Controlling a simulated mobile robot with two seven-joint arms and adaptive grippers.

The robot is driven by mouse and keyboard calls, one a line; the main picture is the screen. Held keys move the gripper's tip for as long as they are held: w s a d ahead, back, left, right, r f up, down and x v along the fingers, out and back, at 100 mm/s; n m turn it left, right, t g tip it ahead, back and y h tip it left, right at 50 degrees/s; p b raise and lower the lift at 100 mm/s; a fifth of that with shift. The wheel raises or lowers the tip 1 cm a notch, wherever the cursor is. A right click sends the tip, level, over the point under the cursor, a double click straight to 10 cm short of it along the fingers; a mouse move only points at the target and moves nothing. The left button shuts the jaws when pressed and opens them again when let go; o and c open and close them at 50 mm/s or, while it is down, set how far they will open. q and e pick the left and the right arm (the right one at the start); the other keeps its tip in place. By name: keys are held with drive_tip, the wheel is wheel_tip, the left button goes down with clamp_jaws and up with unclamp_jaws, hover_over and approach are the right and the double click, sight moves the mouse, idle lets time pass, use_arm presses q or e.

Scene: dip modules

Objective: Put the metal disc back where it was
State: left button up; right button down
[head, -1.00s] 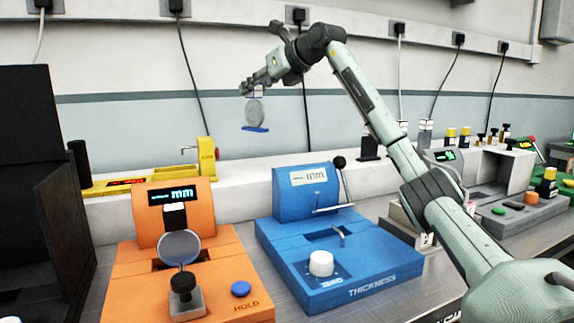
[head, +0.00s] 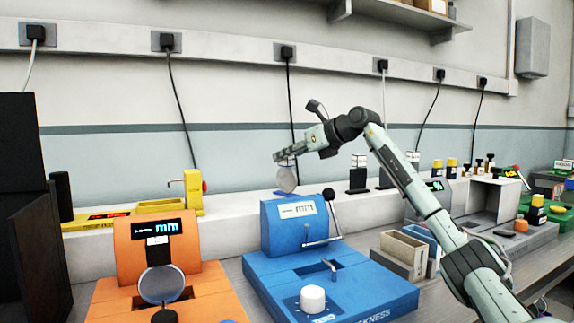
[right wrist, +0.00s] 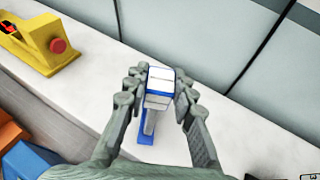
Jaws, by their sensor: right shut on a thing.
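My left gripper is not in view.
An orange gauge (head: 205,306) with a round grey plate (head: 161,285) stands at left. A yellow device (head: 193,195) sits on the ledge (head: 235,203) left of the disc. Black stands (head: 357,181) stand to its right. A beige bin (head: 403,254) is right of the blue gauge.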

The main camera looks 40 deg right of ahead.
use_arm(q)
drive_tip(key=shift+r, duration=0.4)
use_arm(e)
drive_tip(key=shift+f, duration=0.75)
drive_tip(key=shift+f, duration=0.15)
drive_tip(key=c, duration=1.3)
unclamp_jaws()
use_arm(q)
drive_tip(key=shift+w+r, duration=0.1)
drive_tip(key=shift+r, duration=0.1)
use_arm(e)
drive_tip(key=shift+s, duration=0.15)
use_arm(q)
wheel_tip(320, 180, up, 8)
drive_tip(key=b, duration=0.4)
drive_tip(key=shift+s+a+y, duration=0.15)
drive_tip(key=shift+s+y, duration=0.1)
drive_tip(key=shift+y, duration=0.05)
use_arm(e)
drive_tip(key=shift+v, duration=5.95)
